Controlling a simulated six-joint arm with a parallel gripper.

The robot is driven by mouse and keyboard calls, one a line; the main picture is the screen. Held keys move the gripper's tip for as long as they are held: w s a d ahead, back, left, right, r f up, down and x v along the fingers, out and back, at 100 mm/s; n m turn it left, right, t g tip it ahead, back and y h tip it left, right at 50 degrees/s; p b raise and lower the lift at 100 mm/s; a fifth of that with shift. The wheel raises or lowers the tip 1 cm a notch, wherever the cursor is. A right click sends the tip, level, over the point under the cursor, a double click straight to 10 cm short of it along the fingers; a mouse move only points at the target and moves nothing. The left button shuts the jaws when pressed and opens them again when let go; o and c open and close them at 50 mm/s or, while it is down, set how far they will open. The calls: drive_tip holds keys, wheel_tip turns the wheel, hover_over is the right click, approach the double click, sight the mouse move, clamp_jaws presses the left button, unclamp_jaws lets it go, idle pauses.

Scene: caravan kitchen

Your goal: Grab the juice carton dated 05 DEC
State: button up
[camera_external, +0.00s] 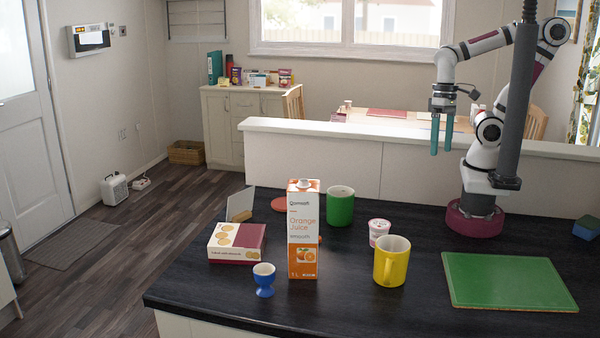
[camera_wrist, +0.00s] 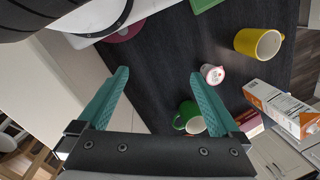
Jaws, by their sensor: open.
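An orange juice carton (camera_external: 303,232) stands upright on the dark counter, left of the yellow mug. Its front carries a logo, the words Orange Juice and a picture of fruit; I cannot read a date on it. It also shows in the wrist view at the right, a white and orange carton (camera_wrist: 281,106) seen from above. My gripper (camera_external: 442,140) is open and empty, high above the back of the counter, well to the right of the carton. Its teal fingers (camera_wrist: 158,92) are spread apart in the wrist view.
A green mug (camera_external: 340,207), a yogurt tub (camera_external: 378,232) and a yellow mug (camera_external: 391,262) stand right of the carton. A biscuit box (camera_external: 236,243) and blue egg cup (camera_external: 264,281) are at its left. A green board (camera_external: 508,281) lies at the right. A low wall (camera_external: 420,145) runs behind.

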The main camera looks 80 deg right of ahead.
drive_tip(key=w+a+f+n+t+y, duration=0.2)
drive_tip(key=w+a+n, duration=0.1)
drive_tip(key=w+a, duration=0.6)
drive_tip(key=n+t, duration=0.5)
drive_tip(key=t, duration=0.6)
approach(302, 221)
drive_tip(key=s+d, duration=0.4)
drive_tip(key=shift+h, duration=0.4)
drive_tip(key=x, duration=1.5)
drive_tip(key=shift+w, duration=0.15)
drive_tip(key=shift+a+r, duration=0.1)
drive_tip(key=c, duration=1.5)
